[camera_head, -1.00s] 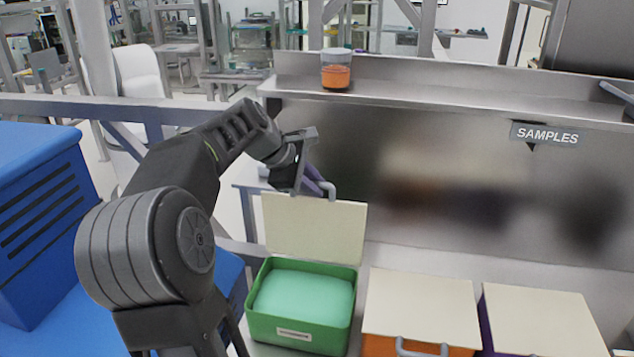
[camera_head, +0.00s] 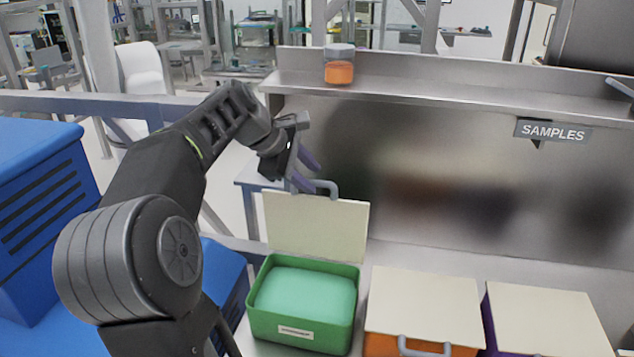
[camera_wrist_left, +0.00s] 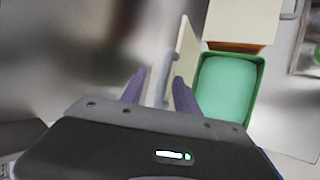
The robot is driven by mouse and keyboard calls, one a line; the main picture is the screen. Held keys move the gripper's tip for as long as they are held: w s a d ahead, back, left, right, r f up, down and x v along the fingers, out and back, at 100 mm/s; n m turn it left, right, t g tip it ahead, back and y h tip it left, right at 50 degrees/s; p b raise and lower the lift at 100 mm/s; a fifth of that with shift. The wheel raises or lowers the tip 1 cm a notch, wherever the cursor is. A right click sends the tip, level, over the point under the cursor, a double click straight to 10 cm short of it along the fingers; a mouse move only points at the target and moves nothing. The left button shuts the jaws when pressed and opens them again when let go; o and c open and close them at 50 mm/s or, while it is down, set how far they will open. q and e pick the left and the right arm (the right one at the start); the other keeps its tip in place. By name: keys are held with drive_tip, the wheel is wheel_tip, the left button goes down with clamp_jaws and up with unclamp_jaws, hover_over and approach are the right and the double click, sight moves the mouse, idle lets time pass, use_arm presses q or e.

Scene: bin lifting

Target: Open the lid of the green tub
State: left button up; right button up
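The green tub (camera_head: 290,328) stands at the front centre with its cream lid (camera_head: 318,228) swung up, standing roughly upright at the tub's back edge. Light green contents show inside the tub. The lid's grey handle (camera_head: 325,185) is at its top edge. My left gripper (camera_head: 306,170) is beside the handle, with its purple fingers spread apart. In the left wrist view the fingers (camera_wrist_left: 160,85) are apart, with the handle appearing between them and the tub (camera_wrist_left: 228,88) to the right. I cannot tell whether a finger touches the handle. My right gripper is not in view.
An orange tub with a closed cream lid (camera_head: 424,300) and a purple tub with a closed cream lid (camera_head: 545,315) stand to the right. A jar with orange contents (camera_head: 339,70) is on the steel shelf (camera_head: 440,98). A blue case (camera_head: 40,215) is at left.

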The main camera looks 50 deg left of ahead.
use_arm(q)
drive_tip(key=shift+v, duration=2.3)
drive_tip(key=shift+w, duration=0.1)
